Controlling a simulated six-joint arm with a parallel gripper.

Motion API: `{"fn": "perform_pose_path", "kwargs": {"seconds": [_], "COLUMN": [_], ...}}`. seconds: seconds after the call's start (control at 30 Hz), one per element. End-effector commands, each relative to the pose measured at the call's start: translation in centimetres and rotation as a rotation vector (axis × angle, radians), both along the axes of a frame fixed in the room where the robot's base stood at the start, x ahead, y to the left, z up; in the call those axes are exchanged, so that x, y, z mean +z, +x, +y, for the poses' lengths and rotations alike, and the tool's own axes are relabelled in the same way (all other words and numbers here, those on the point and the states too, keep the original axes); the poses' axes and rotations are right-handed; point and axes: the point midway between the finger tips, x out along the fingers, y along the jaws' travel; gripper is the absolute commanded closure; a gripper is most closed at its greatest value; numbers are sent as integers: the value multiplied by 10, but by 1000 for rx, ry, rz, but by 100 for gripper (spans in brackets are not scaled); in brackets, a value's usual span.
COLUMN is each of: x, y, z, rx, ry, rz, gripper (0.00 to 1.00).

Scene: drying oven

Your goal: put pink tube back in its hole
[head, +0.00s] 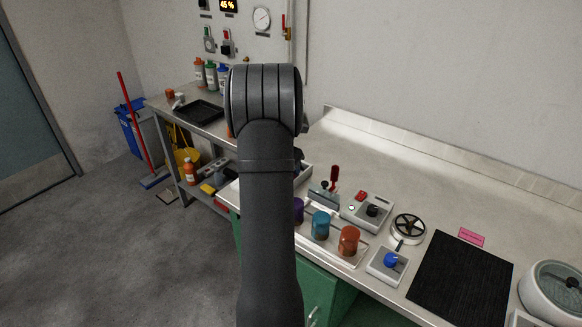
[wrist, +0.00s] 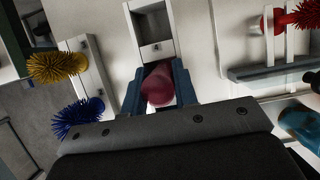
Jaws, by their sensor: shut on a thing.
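In the wrist view, my gripper (wrist: 158,78) has its two blue fingers shut on the pink tube (wrist: 157,88), one on each side. The tube's rounded end faces the camera, and its far end is hidden. A pale, narrow holder (wrist: 165,48) with a dark rectangular opening lies just beyond the fingertips. The tube overlaps the near end of this holder in the picture; I cannot tell whether they touch. In the head view, my arm hides the gripper and the tube.
A teal jar (wrist: 300,125) is at right. On the bench are an orange jar (head: 349,240), a switch box (head: 367,212) and a black mat (head: 462,280).

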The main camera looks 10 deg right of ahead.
Motion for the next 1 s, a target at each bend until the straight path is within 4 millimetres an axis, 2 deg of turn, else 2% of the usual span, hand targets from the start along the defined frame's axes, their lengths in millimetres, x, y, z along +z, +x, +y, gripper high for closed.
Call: {"fn": "perform_pose_path", "kwargs": {"seconds": [0.1,0.13,0.23,0.5,0.63,0.77,1.0], "x": [-3,-3,-3,-2,6,26,74], "y": [0,0,0,0,-1,-7,-22], "z": [0,0,0,0,2,8,22], "rx": [0,0,0,0,-1,1,2], "ry": [0,0,0,0,0,1,0], "rz": [0,0,0,0,-2,-3,-2], "gripper": [95,70,52,52,52,52,52]}}
